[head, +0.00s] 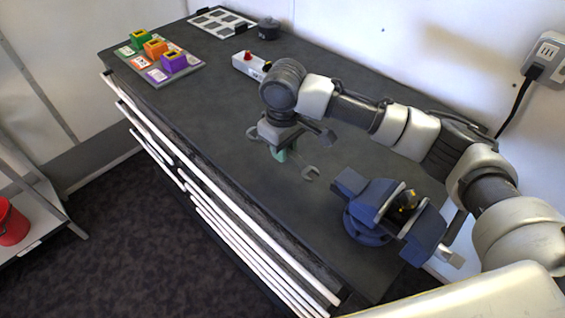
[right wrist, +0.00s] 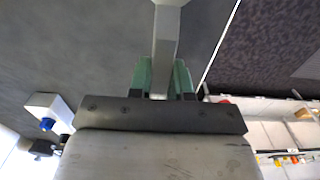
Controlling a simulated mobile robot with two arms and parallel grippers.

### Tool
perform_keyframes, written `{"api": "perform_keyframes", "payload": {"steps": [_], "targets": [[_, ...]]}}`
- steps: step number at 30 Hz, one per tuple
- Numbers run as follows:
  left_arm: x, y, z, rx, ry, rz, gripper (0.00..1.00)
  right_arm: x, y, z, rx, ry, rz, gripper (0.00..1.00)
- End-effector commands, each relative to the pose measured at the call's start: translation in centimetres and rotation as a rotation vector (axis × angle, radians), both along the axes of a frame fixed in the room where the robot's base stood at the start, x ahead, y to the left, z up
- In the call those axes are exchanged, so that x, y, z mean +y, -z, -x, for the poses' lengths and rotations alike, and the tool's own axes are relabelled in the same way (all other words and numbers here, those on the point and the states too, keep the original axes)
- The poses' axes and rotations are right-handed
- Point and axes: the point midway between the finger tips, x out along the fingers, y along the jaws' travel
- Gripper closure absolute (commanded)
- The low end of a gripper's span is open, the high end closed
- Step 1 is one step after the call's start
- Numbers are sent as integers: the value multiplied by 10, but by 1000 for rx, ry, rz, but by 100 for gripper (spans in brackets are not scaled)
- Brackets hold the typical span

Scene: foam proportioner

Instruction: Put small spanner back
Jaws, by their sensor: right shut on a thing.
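My right gripper (head: 284,156) is over the dark workbench, its green fingers pointing down. It is shut on the grey small spanner (head: 311,173), whose open end sticks out to the right of the fingers. In the right wrist view the spanner (right wrist: 165,45) runs between the green fingers (right wrist: 164,80) and out of the top of the picture. I cannot tell how far the spanner is above the bench. My left gripper is not in view.
A blue vise (head: 368,212) holding a black and yellow part stands right of the spanner. A white box with a red button (head: 249,64), coloured blocks on a board (head: 186,79), a slotted white panel (head: 222,20) and a black round object (head: 268,29) are farther back. The middle bench (head: 205,125) is clear.

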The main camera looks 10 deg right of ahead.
Motion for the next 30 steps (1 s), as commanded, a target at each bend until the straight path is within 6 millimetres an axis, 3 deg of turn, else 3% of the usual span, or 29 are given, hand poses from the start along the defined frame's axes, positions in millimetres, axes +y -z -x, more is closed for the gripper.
{"api": "perform_keyframes", "payload": {"steps": [5, 15, 26, 27, 30], "targets": [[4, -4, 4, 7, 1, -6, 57, 0, 22, 0, -1, 1, -1, 100], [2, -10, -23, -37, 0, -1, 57, -1, 60, 0, 1, 2, 1, 100], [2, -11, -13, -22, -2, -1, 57, 0, 65, 0, -2, 1, -1, 100], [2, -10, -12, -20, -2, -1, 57, 0, 65, 0, -2, 1, 0, 77], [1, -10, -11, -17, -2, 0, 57, 0, 65, 0, -2, 1, 0, 61]]}}
